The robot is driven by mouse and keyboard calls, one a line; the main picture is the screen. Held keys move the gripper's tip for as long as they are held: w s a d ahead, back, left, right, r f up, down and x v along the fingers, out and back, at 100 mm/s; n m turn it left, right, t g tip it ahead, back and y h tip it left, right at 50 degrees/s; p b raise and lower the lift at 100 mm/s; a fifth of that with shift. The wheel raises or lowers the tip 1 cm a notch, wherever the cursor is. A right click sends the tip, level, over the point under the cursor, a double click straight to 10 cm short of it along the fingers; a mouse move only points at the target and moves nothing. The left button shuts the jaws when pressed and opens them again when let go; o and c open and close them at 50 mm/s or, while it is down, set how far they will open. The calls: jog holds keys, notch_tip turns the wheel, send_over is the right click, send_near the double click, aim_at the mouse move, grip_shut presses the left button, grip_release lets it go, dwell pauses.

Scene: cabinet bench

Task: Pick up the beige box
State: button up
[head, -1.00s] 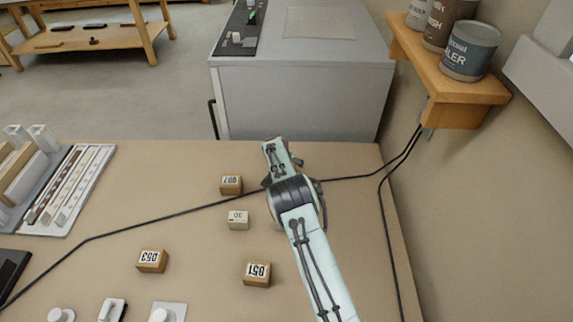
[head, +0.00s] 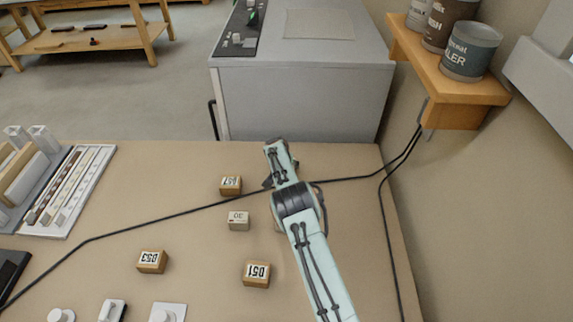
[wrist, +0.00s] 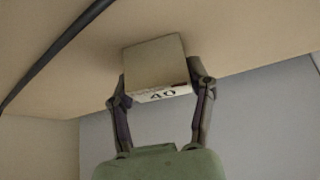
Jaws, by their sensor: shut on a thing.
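A beige box (wrist: 155,65) with a dark number that looks like 40 on its near face sits between the two fingers of my gripper (wrist: 160,88) in the wrist view. The fingers are shut on its left and right sides. I cannot tell if it touches the bench. In the head view my arm hides the fingers and this box. Another beige box (head: 238,221), marked with a number, stands on the bench to the left of my arm. A sliver of something pale shows at my arm's left edge, mostly hidden.
Brown numbered boxes (head: 231,186), (head: 152,261) and (head: 257,274) stand on the bench (head: 190,240). A black cable (head: 160,217) crosses it. A grey cabinet (head: 300,95) stands beyond the bench. A wooden shelf (head: 455,90) with cans is at the right wall.

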notch_tip(320, 180, up, 3)
jog(key=s+d+r, duration=0.2)
jog(key=s+r, duration=0.7)
jog(key=s, duration=0.4)
jog(key=shift+s+d+r, duration=0.35)
jog(key=shift+s+r, duration=0.05)
